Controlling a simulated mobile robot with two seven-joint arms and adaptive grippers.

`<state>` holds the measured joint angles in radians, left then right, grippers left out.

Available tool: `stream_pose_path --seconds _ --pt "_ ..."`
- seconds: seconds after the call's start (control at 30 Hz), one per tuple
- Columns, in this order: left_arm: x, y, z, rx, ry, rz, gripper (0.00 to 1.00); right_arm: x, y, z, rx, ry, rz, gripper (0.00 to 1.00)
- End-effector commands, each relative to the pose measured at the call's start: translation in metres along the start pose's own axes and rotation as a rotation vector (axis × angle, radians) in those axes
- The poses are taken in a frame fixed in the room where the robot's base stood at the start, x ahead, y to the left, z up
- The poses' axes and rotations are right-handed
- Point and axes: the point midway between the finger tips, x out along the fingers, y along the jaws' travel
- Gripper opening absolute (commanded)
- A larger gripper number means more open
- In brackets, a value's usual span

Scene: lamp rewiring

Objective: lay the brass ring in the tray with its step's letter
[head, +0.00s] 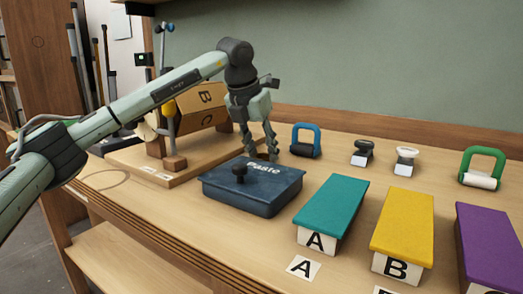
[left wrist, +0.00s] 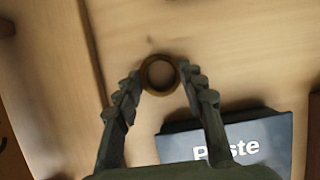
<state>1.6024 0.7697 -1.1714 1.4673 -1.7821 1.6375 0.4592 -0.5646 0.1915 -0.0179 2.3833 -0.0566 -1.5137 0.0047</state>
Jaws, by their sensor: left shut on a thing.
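The brass ring (left wrist: 145,79) shows in the left wrist view, between the fingertips of my left gripper (left wrist: 160,80), which is shut on it. In the head view my left gripper (head: 272,156) is pointing down just behind the dark blue box marked Paste (head: 245,203); the ring cannot be made out there. Three lettered boxes with coloured tops stand at the right: teal A (head: 332,203), yellow B (head: 403,222) and purple (head: 492,235), its letter cut off. Their insides are hidden by the tops. My right gripper is not in view.
Blue (head: 305,140) and green (head: 483,166) handled tools and two small knobbed tools stand along the back. A card A (head: 303,268) lies in front of the teal box.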

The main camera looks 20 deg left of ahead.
Motion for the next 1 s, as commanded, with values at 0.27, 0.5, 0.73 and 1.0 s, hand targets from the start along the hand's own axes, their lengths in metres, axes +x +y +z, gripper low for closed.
stream_pose_path --seconds 0.27,0.5,0.73,1.0 --pt "0.002 0.000 -0.001 0.000 0.001 0.000 0.58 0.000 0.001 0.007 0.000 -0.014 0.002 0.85" --pt "0.002 0.000 -0.001 0.000 0.001 0.000 0.61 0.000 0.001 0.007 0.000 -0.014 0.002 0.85" --pt "-0.012 0.000 0.001 0.000 -0.002 -0.001 0.61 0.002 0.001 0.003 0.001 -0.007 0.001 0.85" --pt "-0.069 0.000 0.001 0.000 -0.003 0.000 0.61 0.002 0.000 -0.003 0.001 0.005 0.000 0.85"
